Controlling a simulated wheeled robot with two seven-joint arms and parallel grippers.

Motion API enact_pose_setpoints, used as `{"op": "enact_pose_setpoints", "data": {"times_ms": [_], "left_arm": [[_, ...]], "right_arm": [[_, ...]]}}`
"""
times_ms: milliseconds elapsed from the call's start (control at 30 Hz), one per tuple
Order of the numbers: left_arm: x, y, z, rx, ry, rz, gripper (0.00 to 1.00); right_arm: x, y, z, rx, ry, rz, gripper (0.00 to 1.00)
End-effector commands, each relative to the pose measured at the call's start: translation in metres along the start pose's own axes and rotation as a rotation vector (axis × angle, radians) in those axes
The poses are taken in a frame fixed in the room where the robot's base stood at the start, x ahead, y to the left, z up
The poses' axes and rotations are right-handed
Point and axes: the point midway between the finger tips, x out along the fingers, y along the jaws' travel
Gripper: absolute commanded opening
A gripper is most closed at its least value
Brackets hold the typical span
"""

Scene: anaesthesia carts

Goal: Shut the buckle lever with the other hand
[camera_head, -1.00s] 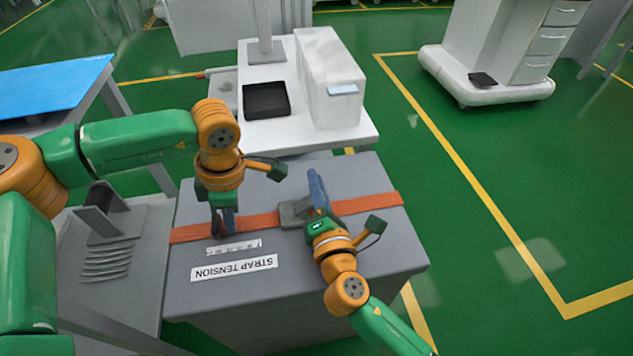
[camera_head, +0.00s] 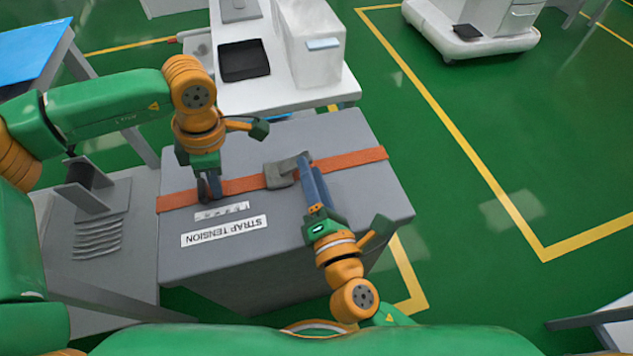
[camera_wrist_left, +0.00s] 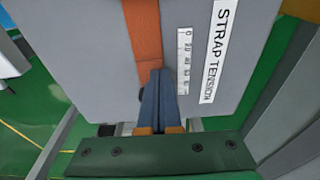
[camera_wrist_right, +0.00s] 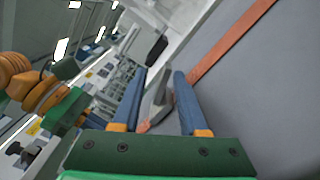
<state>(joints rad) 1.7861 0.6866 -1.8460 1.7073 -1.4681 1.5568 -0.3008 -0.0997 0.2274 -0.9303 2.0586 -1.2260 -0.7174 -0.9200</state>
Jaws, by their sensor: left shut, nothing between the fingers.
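An orange strap (camera_head: 345,166) runs across the top of a grey box, with a grey metal buckle (camera_head: 277,178) near its middle. The buckle's lever (camera_head: 297,162) appears raised and tilted. My right gripper (camera_head: 305,168) is at the buckle's right side. In the right wrist view its fingers (camera_wrist_right: 158,80) are apart, with the grey lever (camera_wrist_right: 160,95) showing between them; contact cannot be told. My left gripper (camera_head: 208,192) is shut and points down at the strap left of the buckle. In the left wrist view its closed fingers (camera_wrist_left: 156,88) overlap the strap (camera_wrist_left: 144,35).
A STRAP TENSION label (camera_head: 224,231) and a small scale (camera_head: 222,211) lie on the box top (camera_head: 360,200) in front of the strap. A white cart (camera_head: 290,97) with a black tray (camera_head: 244,60) stands behind. A grey stand (camera_head: 92,215) is at left.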

Motion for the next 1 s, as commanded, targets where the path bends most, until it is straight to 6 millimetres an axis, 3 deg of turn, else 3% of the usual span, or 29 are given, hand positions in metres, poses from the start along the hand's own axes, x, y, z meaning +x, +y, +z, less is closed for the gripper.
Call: {"op": "enact_pose_setpoints", "data": {"times_ms": [100, 267, 633, 1000], "left_arm": [[0.001, 0.000, -0.001, -0.001, 0.003, -0.002, 0.00], [0.001, 0.000, -0.001, -0.001, 0.003, -0.002, 0.00], [-0.002, 0.000, -0.001, 0.000, 0.003, -0.002, 0.00], [-0.035, 0.000, 0.000, 0.001, 0.001, -0.001, 0.00]], "right_arm": [[-0.025, -0.001, 0.000, 0.001, 0.001, -0.004, 0.42], [-0.041, -0.001, 0.000, 0.000, -0.001, -0.001, 0.42], [-0.042, 0.002, 0.002, 0.000, -0.002, 0.000, 0.42], [-0.041, 0.024, 0.015, 0.001, -0.002, 0.000, 0.42]]}}
